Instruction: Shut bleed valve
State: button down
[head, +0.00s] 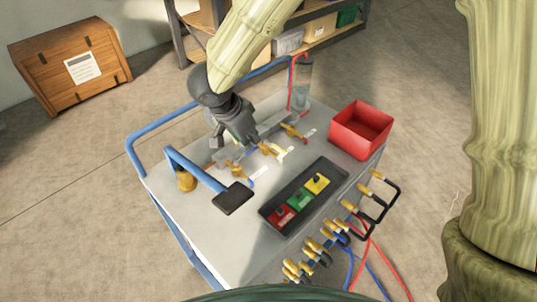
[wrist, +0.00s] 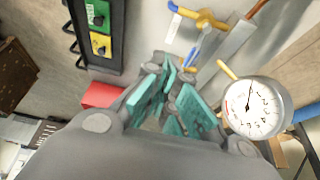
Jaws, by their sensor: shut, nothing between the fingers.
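My gripper (head: 243,138) is over the pipework on the cart top in the head view, pointing down. In the wrist view its teal-padded fingers (wrist: 178,82) are shut and empty. A brass valve body (wrist: 205,18) with a blue lever (wrist: 180,11) lies beyond the fingertips. A second blue lever (wrist: 193,54) sits nearer the fingertips; contact cannot be told. Which one is the bleed valve cannot be told. A round white gauge (wrist: 256,108) is right of the fingers.
The grey cart (head: 240,258) carries a panel with red, green and yellow blocks (head: 300,200), a red bin (head: 362,128) and a clear cylinder (head: 302,85). Hoses hang at the cart's right edge.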

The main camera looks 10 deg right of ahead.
aim_at(279, 149)
jog(key=shift+w+f+b, duration=0.25)
jog(key=shift+f+b, duration=0.55)
jog(key=shift+f, duration=0.45)
jog(key=shift+f, duration=0.15)
jog(key=x, duration=0.9)
jog(key=shift+d+f, duration=0.15)
jog(key=shift+f, duration=0.05)
jog(key=shift+w+d+p, duration=0.35)
jog(key=shift+w+d, duration=0.1)
jog(key=shift+d, duration=0.15)
jog(key=shift+w+d+p, duration=0.3)
jog(key=shift+w+d, duration=0.15)
jog(key=shift+d, duration=0.15)
jog(key=shift+w+d+f, duration=0.15)
jog(key=shift+w+d, duration=0.2)
jog(key=shift+d, duration=0.1)
